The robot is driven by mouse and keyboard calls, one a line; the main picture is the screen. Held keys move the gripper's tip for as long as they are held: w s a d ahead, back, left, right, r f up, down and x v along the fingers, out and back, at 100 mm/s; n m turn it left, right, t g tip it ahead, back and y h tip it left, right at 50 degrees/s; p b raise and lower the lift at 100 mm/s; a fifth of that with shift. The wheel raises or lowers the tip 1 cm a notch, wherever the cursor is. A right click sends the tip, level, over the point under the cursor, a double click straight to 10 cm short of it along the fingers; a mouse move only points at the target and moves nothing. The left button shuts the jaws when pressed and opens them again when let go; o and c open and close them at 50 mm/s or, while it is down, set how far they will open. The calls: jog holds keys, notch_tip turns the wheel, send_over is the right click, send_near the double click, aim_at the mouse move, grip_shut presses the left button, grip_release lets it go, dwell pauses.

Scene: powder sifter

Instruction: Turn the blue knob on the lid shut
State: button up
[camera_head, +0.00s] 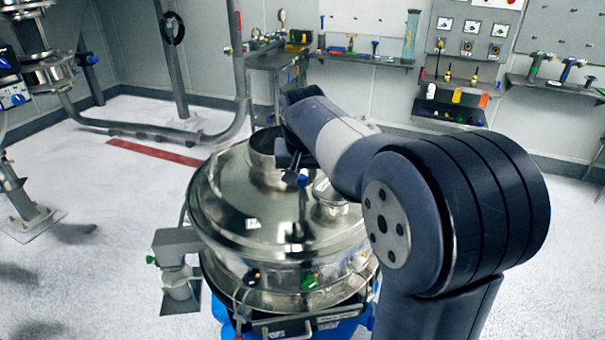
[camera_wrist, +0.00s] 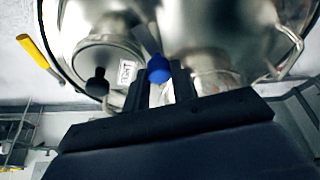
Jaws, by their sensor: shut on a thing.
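The sifter's shiny domed lid (camera_head: 240,205) fills the middle of the head view, and its metal (camera_wrist: 215,35) also shows in the wrist view. The small blue knob (camera_head: 303,180) sits on the lid, and it appears in the wrist view (camera_wrist: 158,69) at the tips of my fingers. My gripper (camera_wrist: 160,82) reaches down over the lid and is shut on the blue knob. The fingers hide part of the knob, and its exact angle cannot be told.
A wide pipe collar (camera_head: 263,143) rises from the lid beside my gripper. A side outlet with a white cup (camera_head: 178,283) stands at the left of the sifter. Workbenches with tools line the back wall. The floor at the left has a red strip (camera_head: 155,152).

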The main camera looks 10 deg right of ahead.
jog(key=n+y, duration=0.2)
jog(key=n, duration=0.2)
jog(key=shift+d+n+p, duration=0.15)
jog(key=shift+n+p, duration=0.2)
jog(key=shift+n, duration=0.05)
jog(key=n, duration=0.2)
jog(key=n+y, duration=0.1)
jog(key=n, duration=0.1)
jog(key=shift+w+d+g+y, duration=0.1)
jog(key=shift+g+y, duration=0.2)
jog(key=n+g+y, duration=0.1)
jog(key=n, duration=0.3)
jog(key=shift+w+d+n+p, duration=0.1)
jog(key=shift+n+p, duration=0.2)
jog(key=shift+n, duration=0.1)
jog(key=shift+n+g+y+p, duration=0.4)
jog(key=shift+n+g, duration=0.4)
jog(key=shift+n, duration=1.2)
jog(key=o, duration=1)
